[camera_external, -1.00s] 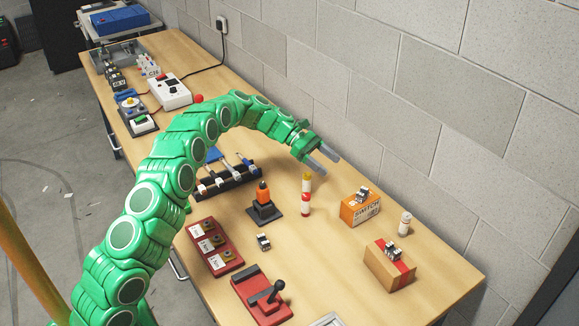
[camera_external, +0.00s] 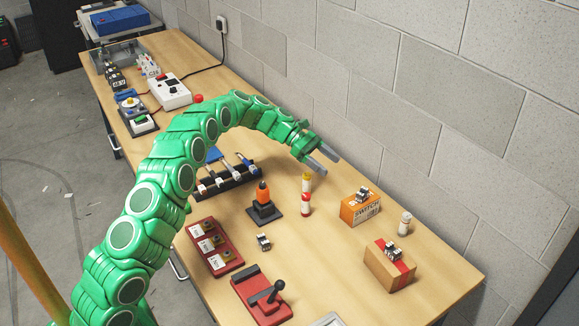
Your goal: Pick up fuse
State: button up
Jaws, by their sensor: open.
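My gripper (camera_external: 331,165) is open and empty. It is held in the air over the far side of the workbench, with its fingers pointing right and down. A small white cylinder (camera_external: 405,223) stands upright at the right, beyond the boxes, and looks like a fuse. A taller red, white and yellow upright piece (camera_external: 306,196) stands below the gripper in the picture. I cannot tell for sure which of these is the fuse. Neither is touched by the gripper.
Two boxes, an orange one (camera_external: 359,211) and a brown one (camera_external: 388,270), carry small parts. An orange-and-black device (camera_external: 263,204), a red switch panel (camera_external: 213,248) and a red lever base (camera_external: 260,298) stand nearby. A block wall (camera_external: 440,120) borders the bench (camera_external: 335,275).

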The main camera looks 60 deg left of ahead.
jog(key=shift+c, duration=0.8)
